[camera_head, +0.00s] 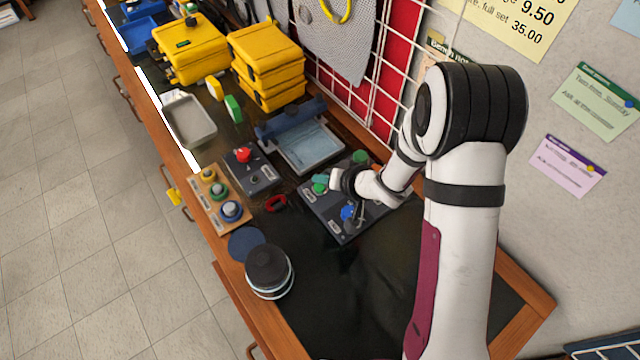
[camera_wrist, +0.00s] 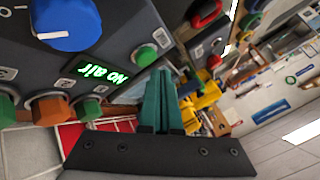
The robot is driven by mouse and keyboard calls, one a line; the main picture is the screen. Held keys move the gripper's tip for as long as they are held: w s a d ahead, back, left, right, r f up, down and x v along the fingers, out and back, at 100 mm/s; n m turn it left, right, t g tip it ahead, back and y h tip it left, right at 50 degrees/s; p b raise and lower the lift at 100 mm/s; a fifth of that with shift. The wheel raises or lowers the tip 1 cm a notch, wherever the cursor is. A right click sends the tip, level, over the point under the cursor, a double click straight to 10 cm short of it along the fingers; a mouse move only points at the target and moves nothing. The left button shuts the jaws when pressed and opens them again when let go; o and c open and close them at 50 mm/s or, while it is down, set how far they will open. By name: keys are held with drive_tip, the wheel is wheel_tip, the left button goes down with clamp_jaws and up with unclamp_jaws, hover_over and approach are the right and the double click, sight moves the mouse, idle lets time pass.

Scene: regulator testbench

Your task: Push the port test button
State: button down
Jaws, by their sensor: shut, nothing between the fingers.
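The test panel is a dark grey box (camera_head: 345,225) with a blue knob (camera_head: 348,212), which also shows large in the wrist view (camera_wrist: 68,22). In the wrist view the fingertips (camera_wrist: 160,75) appear close to the green button; contact cannot be told. Green and orange fittings (camera_wrist: 88,108) line the panel's edge.
A box with a red button (camera_head: 243,155) and a wooden block with several knobs (camera_head: 222,200) stand left of the panel. A grey tray (camera_head: 190,120), yellow cases (camera_head: 190,48) and a round dark-topped container (camera_head: 268,270) are on the bench.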

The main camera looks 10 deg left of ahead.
sight(323, 190)
idle(0.3)
drive_tip(key=shift+f, duration=0.4)
drive_tip(key=shift+f, duration=0.55)
idle(0.5)
drive_tip(key=shift+r, duration=0.95)
drive_tip(key=shift+r, duration=2.55)
